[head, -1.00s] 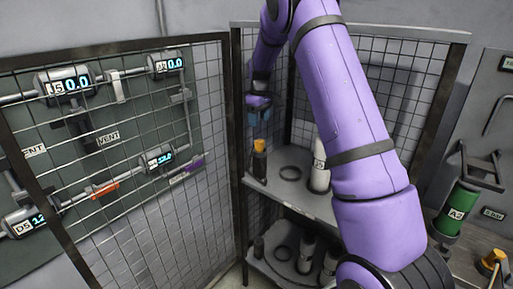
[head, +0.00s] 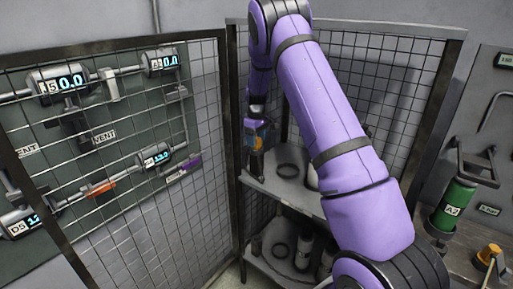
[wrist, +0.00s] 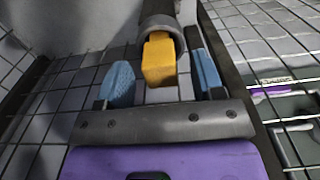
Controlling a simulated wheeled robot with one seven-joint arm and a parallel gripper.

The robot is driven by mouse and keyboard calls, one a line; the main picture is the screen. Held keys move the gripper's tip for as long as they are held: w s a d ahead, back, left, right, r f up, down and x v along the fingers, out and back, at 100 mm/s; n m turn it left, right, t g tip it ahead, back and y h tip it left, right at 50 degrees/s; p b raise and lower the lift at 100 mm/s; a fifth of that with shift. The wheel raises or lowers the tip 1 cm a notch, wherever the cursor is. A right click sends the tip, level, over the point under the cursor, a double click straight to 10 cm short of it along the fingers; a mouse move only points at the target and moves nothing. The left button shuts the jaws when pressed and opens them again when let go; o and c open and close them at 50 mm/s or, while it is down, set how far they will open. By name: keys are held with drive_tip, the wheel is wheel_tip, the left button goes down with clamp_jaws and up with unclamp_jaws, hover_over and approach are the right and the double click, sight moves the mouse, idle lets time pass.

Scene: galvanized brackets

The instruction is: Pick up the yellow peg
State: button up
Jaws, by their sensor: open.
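The yellow peg (wrist: 159,60) shows between my fingers in the wrist view, with a grey round holder (wrist: 158,22) at its far end. My gripper (wrist: 163,80) is open, with one blue finger pad on each side of the peg. Gaps show between the peg and both pads. In the head view my gripper (head: 256,134) is over the upper shelf's left end. Only a small part of the peg (head: 258,145) shows there, since the gripper covers most of it.
The shelf (head: 285,188) carries a dark ring (head: 287,170) and a white cylinder partly behind my arm. Wire mesh panels stand close on both sides. A gauge panel is behind the left mesh (head: 110,130). A green canister (head: 455,205) stands at right.

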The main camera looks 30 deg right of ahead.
drive_tip(key=shift+f, duration=0.55)
drive_tip(key=shift+c, duration=0.4)
drive_tip(key=c, duration=1)
drive_tip(key=shift+r, duration=0.15)
